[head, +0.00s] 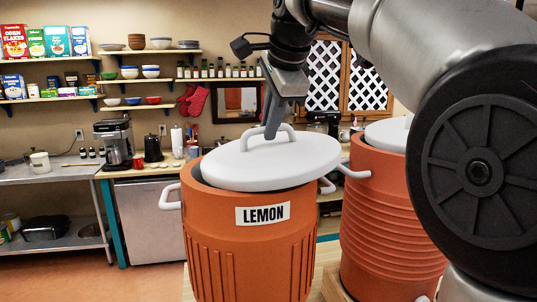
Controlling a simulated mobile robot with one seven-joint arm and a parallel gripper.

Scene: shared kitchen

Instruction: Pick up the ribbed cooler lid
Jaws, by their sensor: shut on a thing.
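A white round lid (270,165) with a raised loop handle (266,138) sits over an orange cooler (250,250) labelled LEMON, whose lower wall has vertical ribs. The lid is tilted, its right side higher, and shifted right, so some of the cooler's left rim shows. My gripper (272,132) points down and is shut on the lid's handle. I cannot tell if the lid still touches the rim. A second orange cooler (375,230) with horizontal ribs stands to the right. Its white lid (388,134) is partly hidden by my arm.
Both coolers stand close together on a wooden surface (327,285). A steel side table (45,178) and a counter with a coffee maker (115,145) are behind at left. Shelves with boxes and bowls line the back wall. Open floor (90,278) shows at lower left.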

